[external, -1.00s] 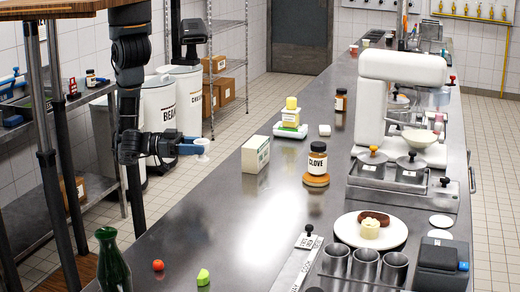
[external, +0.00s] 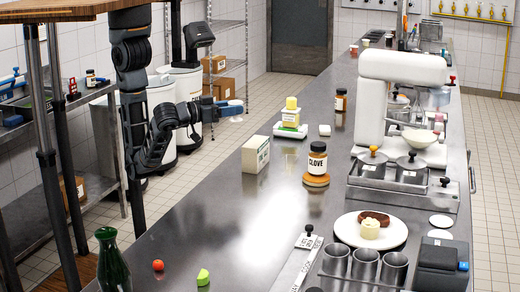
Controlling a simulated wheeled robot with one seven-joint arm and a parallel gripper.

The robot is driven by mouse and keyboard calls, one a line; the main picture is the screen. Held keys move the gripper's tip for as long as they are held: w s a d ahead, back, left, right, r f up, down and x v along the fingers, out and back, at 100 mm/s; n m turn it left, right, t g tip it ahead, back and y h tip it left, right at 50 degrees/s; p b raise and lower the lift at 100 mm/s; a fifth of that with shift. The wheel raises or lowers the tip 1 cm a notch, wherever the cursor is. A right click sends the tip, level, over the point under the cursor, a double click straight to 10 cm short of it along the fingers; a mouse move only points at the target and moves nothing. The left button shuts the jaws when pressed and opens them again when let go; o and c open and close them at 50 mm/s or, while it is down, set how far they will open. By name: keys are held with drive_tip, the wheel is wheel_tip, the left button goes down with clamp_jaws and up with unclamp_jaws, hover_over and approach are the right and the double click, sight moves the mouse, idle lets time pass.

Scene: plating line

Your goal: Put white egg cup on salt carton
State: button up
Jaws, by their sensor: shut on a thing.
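The carton (external: 255,155), white with a greenish side, stands upright on the steel counter near its left edge; its label is too small to read. My gripper (external: 234,110) is up in the air, above and to the left of the carton in the picture, and apart from it. It is shut on the small white egg cup (external: 236,119), which shows just under the blue fingers. The egg cup is partly hidden by the fingers. The carton's top is bare.
A clove jar (external: 317,161) on a round wooden base stands right of the carton. A yellow-topped item (external: 291,112) on a white dish stands behind it. A green bottle (external: 112,262), a tomato (external: 158,265) and a green piece (external: 203,277) are at the front. The counter between is clear.

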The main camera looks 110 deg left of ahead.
drive_tip(key=w+a+f, duration=0.1)
drive_tip(key=a, duration=0.1)
drive_tip(key=w+a+f, duration=0.1)
drive_tip(key=a+f, duration=0.1)
drive_tip(key=a, duration=0.1)
drive_tip(key=w+a+f+p, duration=0.1)
drive_tip(key=a+f, duration=0.1)
drive_tip(key=shift+w+a, duration=0.25)
drive_tip(key=shift+w, duration=0.1)
drive_tip(key=shift+f, duration=2.05)
drive_tip(key=shift+f, duration=0.25)
drive_tip(key=o, duration=1)
drive_tip(key=shift+r, duration=0.1)
drive_tip(key=shift+o, duration=0.2)
drive_tip(key=shift+r, duration=0.15)
drive_tip(key=b+v, duration=0.2)
drive_tip(key=v, duration=1)
drive_tip(key=shift+b, duration=0.3)
drive_tip(key=shift+a, duration=0.1)
